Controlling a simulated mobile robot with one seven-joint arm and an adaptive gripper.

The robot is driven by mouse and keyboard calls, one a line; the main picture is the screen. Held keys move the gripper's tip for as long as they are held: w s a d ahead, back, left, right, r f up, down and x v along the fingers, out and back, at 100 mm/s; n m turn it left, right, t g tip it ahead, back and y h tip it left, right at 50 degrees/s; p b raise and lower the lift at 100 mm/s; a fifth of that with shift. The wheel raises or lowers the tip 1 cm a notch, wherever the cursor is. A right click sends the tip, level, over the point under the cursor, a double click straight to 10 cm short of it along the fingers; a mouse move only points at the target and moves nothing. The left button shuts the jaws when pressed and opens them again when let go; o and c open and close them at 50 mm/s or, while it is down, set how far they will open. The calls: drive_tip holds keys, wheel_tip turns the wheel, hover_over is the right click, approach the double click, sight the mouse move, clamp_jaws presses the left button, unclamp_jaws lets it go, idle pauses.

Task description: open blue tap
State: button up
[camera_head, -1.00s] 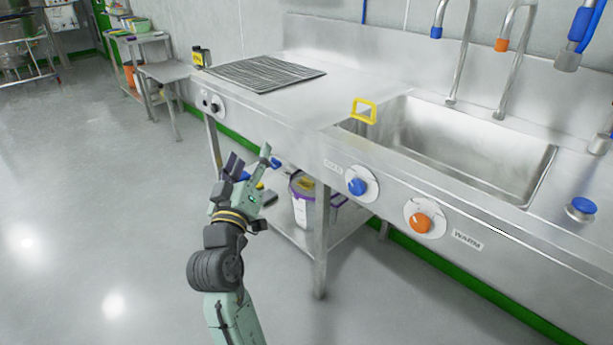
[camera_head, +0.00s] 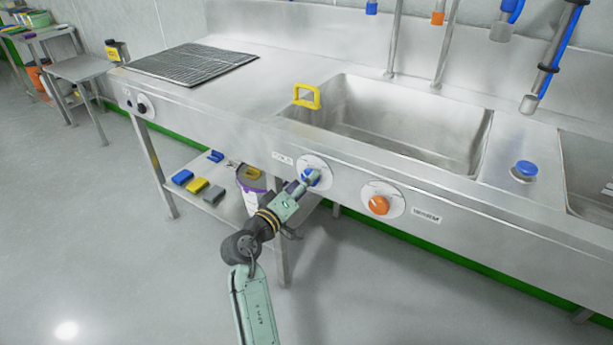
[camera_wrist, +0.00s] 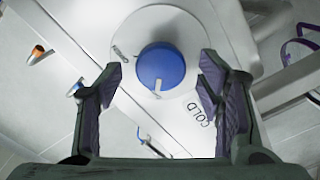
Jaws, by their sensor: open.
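The blue tap knob (camera_head: 311,177) sits on a round white plate on the front panel of the steel sink unit. In the wrist view the blue knob (camera_wrist: 161,67) shows a white pointer mark toward its lower edge, and the word COLD stands beside it. My gripper (camera_head: 304,184) is at the knob in the head view and partly covers it. In the wrist view my gripper (camera_wrist: 160,80) is open, with one finger on each side of the knob and visible gaps to both. I cannot tell how deep the fingertips reach.
An orange knob (camera_head: 379,205) with a WARM label is to the right on the same panel.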

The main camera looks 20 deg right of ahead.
drive_tip(key=shift+x, duration=0.85)
drive_tip(key=shift+c, duration=0.2)
drive_tip(key=c, duration=1.1)
